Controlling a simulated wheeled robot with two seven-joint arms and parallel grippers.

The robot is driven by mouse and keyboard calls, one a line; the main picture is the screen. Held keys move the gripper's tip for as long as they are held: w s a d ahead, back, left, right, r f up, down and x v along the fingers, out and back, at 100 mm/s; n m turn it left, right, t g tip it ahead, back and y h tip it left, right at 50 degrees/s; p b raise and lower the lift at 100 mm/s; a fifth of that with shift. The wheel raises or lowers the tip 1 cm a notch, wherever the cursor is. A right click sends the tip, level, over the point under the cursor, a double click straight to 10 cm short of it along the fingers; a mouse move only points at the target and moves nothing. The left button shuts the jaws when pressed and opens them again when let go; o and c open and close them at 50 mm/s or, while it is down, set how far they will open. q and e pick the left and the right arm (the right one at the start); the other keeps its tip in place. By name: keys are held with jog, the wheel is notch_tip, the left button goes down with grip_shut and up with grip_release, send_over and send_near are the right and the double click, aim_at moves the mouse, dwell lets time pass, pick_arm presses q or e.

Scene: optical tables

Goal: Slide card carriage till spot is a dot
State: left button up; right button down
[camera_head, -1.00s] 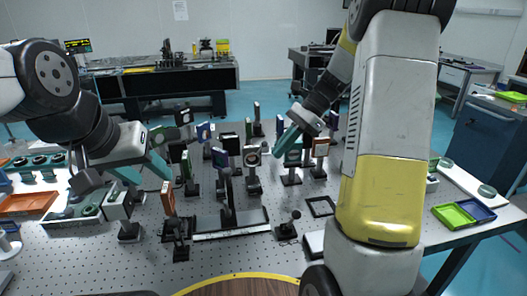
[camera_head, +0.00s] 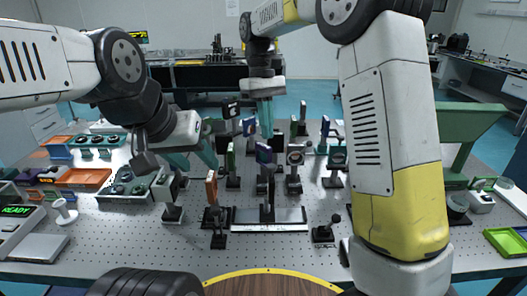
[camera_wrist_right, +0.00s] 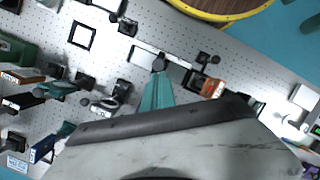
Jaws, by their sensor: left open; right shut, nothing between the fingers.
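The card carriage (camera_head: 268,196) is a dark upright post with a plate, standing on a short rail (camera_head: 290,218) at the front middle of the optics. In the right wrist view the rail (camera_wrist_right: 178,70) lies just beyond the fingertips. A spot of light cannot be made out. My left gripper (camera_head: 200,160) is open, left of the carriage, near the orange-framed optic (camera_head: 211,188), and holds nothing. My right gripper (camera_head: 266,125) is shut and empty, pointing down over the optics behind the carriage; its teal fingers also show in the right wrist view (camera_wrist_right: 157,90).
Several post-mounted optics crowd around and behind the rail, including a round-lensed mount (camera_head: 295,156). A small black knobbed base (camera_head: 324,233) stands right of the rail. Trays (camera_head: 84,178) lie at the left, a green bin (camera_head: 505,240) at the right. The front perforated table is fairly clear.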

jog(key=s+a+r+n+t+h, duration=0.1)
jog(key=a+r+n+t+h, duration=0.15)
jog(key=a+n, duration=0.65)
jog(key=s+d+f, duration=0.1)
jog(key=d+f, duration=0.5)
jog(key=f, duration=0.4)
jog(key=shift+d+f, duration=0.3)
jog(key=shift+d, duration=0.1)
jog(key=d, duration=0.5)
jog(key=shift+d, duration=0.25)
jog(key=shift+a, duration=0.1)
